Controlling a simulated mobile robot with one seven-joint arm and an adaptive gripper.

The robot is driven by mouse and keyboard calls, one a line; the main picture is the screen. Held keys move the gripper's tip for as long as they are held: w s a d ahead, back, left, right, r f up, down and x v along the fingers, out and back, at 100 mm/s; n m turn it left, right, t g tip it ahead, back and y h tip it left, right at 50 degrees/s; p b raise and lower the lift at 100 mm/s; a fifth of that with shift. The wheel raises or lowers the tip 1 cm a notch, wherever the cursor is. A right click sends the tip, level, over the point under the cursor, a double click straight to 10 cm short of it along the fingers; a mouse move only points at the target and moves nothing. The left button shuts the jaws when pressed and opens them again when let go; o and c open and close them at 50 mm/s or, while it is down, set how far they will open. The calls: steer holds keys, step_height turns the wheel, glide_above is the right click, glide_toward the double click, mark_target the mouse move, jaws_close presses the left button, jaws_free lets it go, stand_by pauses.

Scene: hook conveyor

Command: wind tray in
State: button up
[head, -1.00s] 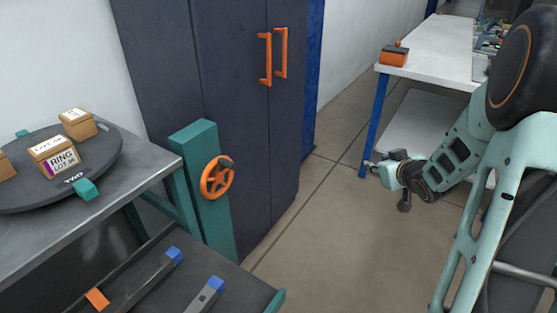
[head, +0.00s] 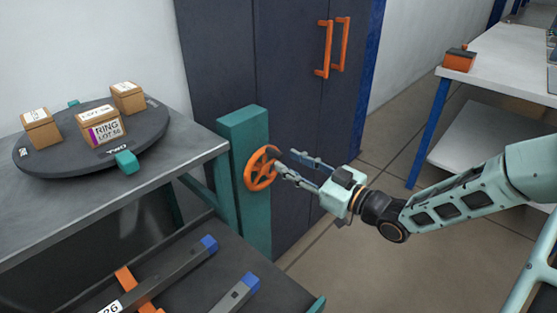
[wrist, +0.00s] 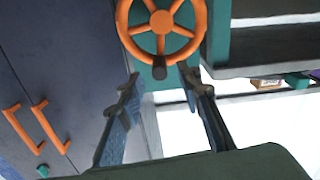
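The orange handwheel (head: 262,168) is mounted on a teal post (head: 243,125) beside the grey bench. It fills the top of the wrist view (wrist: 161,22), with a dark knob (wrist: 160,68) at its rim. My gripper (head: 280,162) is at the wheel's right side. Its two fingers are apart, and in the wrist view the knob shows between their tips, with gaps on both sides. I cannot tell whether the tips reach past the knob. A dark tray-like surface (head: 285,285) lies low at the front, carrying bars with blue ends and an orange piece.
A dark cabinet (head: 290,90) with orange handles stands behind the post. A white table (head: 500,60) bearing an orange box is at right. Floor between is clear.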

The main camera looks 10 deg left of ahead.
mark_target(282, 159)
steer(key=shift+b+x, duration=0.45)
steer(key=shift+x, duration=1.95)
jaws_close()
